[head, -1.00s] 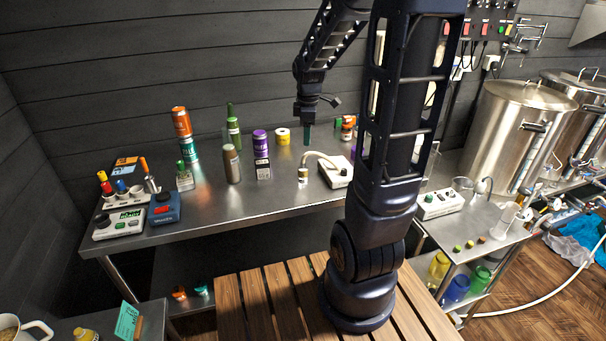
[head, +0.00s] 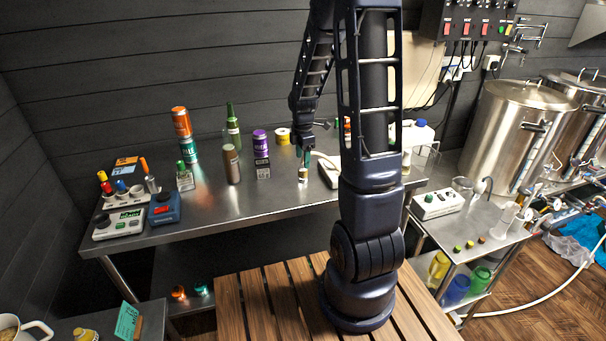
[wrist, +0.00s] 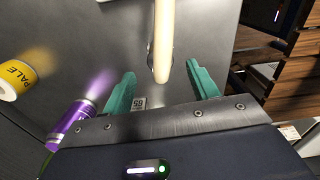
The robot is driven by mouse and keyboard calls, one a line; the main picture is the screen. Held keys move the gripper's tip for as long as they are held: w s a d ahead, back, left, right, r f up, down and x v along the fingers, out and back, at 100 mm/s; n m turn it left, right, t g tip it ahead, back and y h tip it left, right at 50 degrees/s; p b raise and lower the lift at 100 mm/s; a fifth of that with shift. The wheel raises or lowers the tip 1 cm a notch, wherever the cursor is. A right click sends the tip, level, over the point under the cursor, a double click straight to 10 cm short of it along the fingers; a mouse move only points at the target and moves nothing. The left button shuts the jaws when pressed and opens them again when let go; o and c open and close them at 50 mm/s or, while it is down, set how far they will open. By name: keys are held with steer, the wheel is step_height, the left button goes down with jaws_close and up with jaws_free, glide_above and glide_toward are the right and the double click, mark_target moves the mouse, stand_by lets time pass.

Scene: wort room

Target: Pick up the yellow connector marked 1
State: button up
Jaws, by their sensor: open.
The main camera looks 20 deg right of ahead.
mark_target(303, 168)
steer(key=shift+f, duration=2.7)
steer(key=shift+c, duration=0.5)
steer(key=c, duration=1)
